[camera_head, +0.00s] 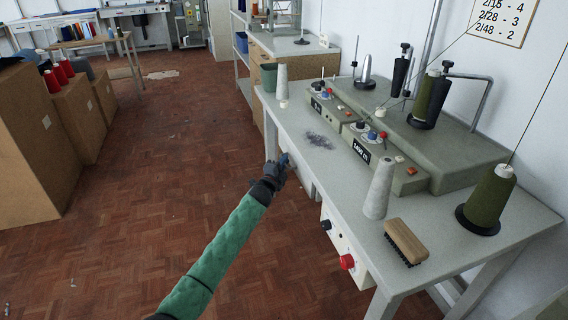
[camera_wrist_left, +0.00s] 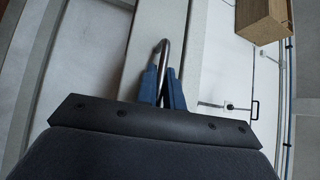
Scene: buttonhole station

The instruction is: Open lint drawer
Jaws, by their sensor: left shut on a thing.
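My left gripper (camera_head: 283,161) reaches from below to the front edge of the grey machine table (camera_head: 365,210). In the left wrist view its blue fingers (camera_wrist_left: 163,88) are shut on a bent metal handle (camera_wrist_left: 163,50). The handle stands on a pale drawer front (camera_wrist_left: 153,20). In the head view the lint drawer (camera_head: 302,180) is a pale box under the table edge, partly hidden by the gripper. I cannot tell how far out it is. My right gripper is not in view.
Grey lint (camera_head: 319,140) lies on the tabletop. A white cone (camera_head: 379,190) and a wooden brush (camera_head: 406,240) stand near the front. A switch box with a red knob (camera_head: 347,262) hangs under the table. Cardboard boxes (camera_head: 50,140) stand at left, with open floor between.

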